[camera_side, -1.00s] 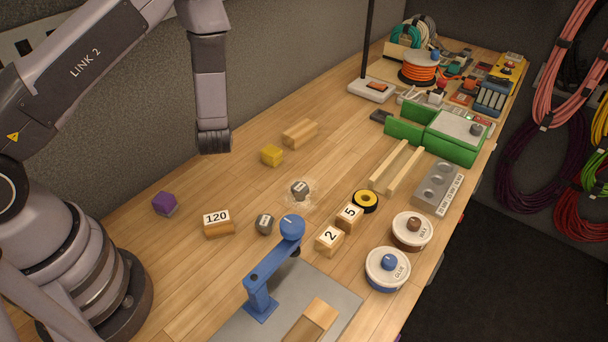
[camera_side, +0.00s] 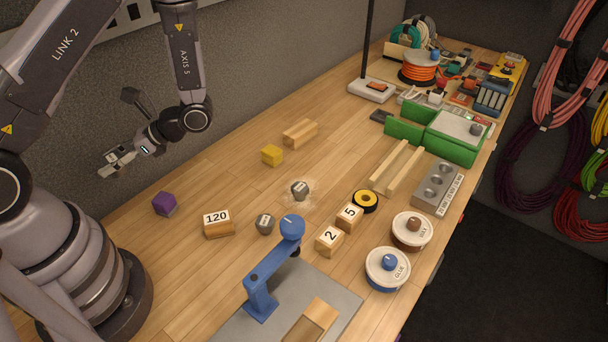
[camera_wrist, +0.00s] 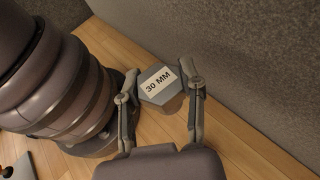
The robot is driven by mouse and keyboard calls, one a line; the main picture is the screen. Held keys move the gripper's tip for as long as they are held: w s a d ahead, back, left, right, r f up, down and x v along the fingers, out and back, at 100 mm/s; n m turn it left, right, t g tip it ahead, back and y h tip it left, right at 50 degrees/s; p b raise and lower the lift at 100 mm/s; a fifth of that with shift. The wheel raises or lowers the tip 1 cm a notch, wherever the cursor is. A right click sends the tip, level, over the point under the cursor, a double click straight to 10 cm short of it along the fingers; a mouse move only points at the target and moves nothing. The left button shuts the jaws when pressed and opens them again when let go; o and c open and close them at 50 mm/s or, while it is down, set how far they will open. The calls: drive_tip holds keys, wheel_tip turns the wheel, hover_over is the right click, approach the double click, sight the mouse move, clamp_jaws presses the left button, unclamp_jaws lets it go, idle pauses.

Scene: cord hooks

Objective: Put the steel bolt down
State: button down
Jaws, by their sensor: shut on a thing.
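My gripper (camera_wrist: 160,91) is shut on a grey hexagonal steel bolt (camera_wrist: 174,103) with a white label reading "30 MM", seen end-on between the fingers in the wrist view. In the side view my gripper (camera_side: 110,168) is at the left, in front of the grey wall and raised above the bench. The held bolt is hard to make out there. Two similar grey labelled pieces stand on the bench, one at mid-bench (camera_side: 300,190) on a pale patch and one nearer (camera_side: 265,224); their labels are too small to read.
A grey block with round holes (camera_side: 438,187) stands at the right. A purple block (camera_side: 165,203), a "120" block (camera_side: 218,224), a yellow cube (camera_side: 272,155) and a blue clamp (camera_side: 270,270) stand around the bench. Bare wood lies between the purple and yellow blocks.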

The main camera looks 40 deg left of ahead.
drive_tip(key=s+d+f+n+g+h, duration=0.1)
drive_tip(key=s+d+n+g+h, duration=0.1)
drive_tip(key=d+n+h, duration=0.8)
drive_tip(key=w+d+f+n+t+h, duration=0.2)
drive_tip(key=w+d+n+t+h, duration=0.2)
drive_tip(key=w+d+n+h, duration=0.5)
drive_tip(key=n+t+h, duration=0.2)
drive_tip(key=n+t, duration=0.7)
drive_tip(key=t, duration=0.3)
hover_over(326, 176)
drive_tip(key=f, duration=0.5)
drive_tip(key=s+f, duration=0.1)
drive_tip(key=f, duration=0.2)
drive_tip(key=shift+a, duration=0.15)
drive_tip(key=shift+w+f, duration=0.4)
drive_tip(key=shift+w, duration=0.05)
drive_tip(key=shift+w+f, duration=0.1)
drive_tip(key=shift+f, duration=1.55)
